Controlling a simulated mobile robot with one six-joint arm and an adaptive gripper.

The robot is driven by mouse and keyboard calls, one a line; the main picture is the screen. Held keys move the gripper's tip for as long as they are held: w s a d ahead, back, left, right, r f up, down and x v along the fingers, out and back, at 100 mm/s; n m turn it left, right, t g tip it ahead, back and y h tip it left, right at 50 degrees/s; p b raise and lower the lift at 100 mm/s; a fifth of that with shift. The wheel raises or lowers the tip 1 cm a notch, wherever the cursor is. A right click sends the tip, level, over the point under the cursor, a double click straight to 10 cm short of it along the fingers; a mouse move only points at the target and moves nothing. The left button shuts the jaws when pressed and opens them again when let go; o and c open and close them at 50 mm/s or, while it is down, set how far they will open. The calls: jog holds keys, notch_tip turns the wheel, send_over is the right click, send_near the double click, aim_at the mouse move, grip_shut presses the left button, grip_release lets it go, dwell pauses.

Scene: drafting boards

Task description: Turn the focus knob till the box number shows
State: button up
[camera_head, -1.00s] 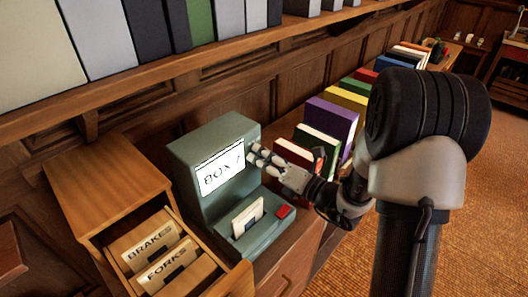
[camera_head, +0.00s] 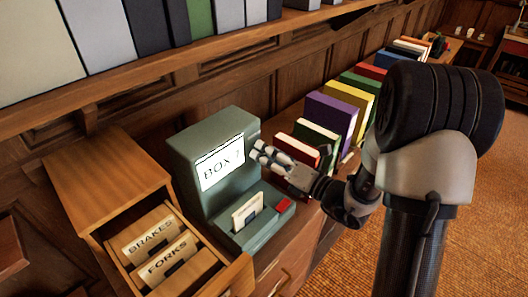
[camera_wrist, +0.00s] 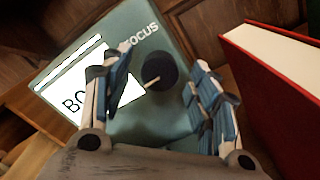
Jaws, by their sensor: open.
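A grey-green reader (camera_head: 215,140) stands on the wooden cabinet. Its lit white screen (camera_head: 222,166) reads "BOX" and a last character too small to tell for sure. A card lies in the slot at its base (camera_head: 247,213). In the wrist view the dark round focus knob (camera_wrist: 172,72), with a pale pointer line, sits on the reader's side under the word "FOCUS". My gripper (camera_head: 257,153) is at the reader's right side, beside the screen. In the wrist view its open fingers (camera_wrist: 163,85) stand to the left and right of the knob; contact cannot be told. The left finger partly hides the screen.
A red book (camera_wrist: 275,95) stands close right of my gripper, in a row of coloured books (camera_head: 330,115) along the cabinet. A red button (camera_head: 283,205) is on the reader's base. An open drawer (camera_head: 165,250) with "BRAKES" and "FORKS" cards is at the left.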

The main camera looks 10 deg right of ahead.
jog(key=v, duration=0.7)
jog(key=shift+p, duration=0.3)
